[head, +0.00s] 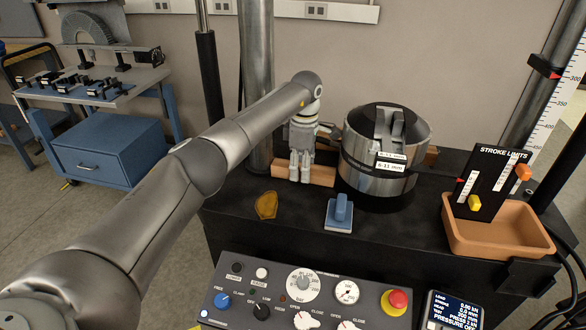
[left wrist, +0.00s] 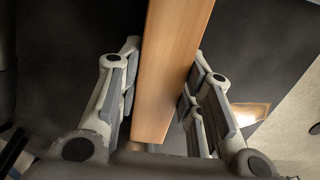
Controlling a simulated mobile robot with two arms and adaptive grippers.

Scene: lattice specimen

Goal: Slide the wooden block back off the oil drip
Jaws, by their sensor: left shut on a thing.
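The wooden block (head: 322,175) is a long light-brown bar lying on the black machine table, beside the steel column. My left gripper (head: 301,178) comes down over it from above and is shut on it. In the left wrist view the block (left wrist: 172,65) runs between the two fingers (left wrist: 160,105). The oil drip (head: 267,205) is an amber patch on the table, in front and left of the block, and it looks uncovered. A shiny amber patch (left wrist: 248,113) also shows beside the right finger in the left wrist view. My right gripper is not in view.
A steel cylinder (head: 385,150) stands just right of the block. A blue block with a handle (head: 340,213) sits in front. An orange-brown tray (head: 495,240) and the stroke limits panel (head: 490,180) are at right. A control panel (head: 310,295) lies along the front.

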